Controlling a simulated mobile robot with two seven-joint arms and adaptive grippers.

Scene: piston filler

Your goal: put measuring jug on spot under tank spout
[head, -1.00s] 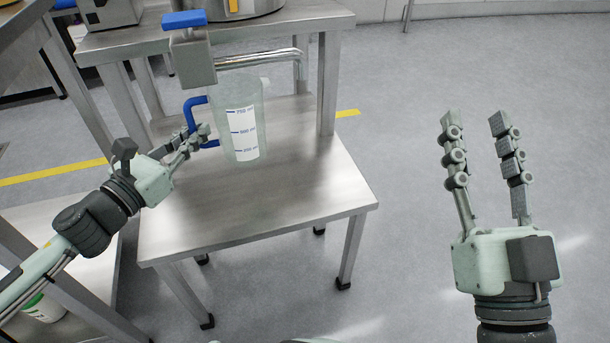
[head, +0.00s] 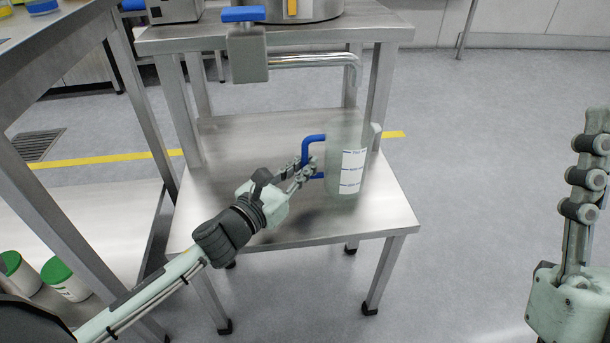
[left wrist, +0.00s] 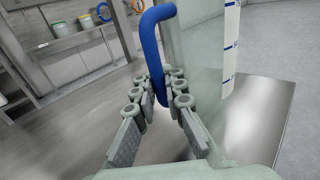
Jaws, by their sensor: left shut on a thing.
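The measuring jug (head: 345,178) is clear, with a white scale strip and a blue handle (head: 312,139). It is upright over the lower steel shelf (head: 240,165); I cannot tell whether its base touches. My left gripper (head: 304,172) is shut on the handle, which also shows between the fingers in the left wrist view (left wrist: 153,40). The tank spout (head: 310,61) is a bent metal pipe, its end in the picture just above the jug. I cannot make out a marked spot. My right gripper (head: 592,165) is cut off by the right edge; one finger shows, apart from any thing.
The tank (head: 305,8) stands on the upper shelf (head: 400,30), with a blue-topped valve block (head: 247,50) in front. Table legs flank the lower shelf. A bench (head: 60,80) and green-lidded tubs (head: 62,280) are at left. The front of the lower shelf is clear.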

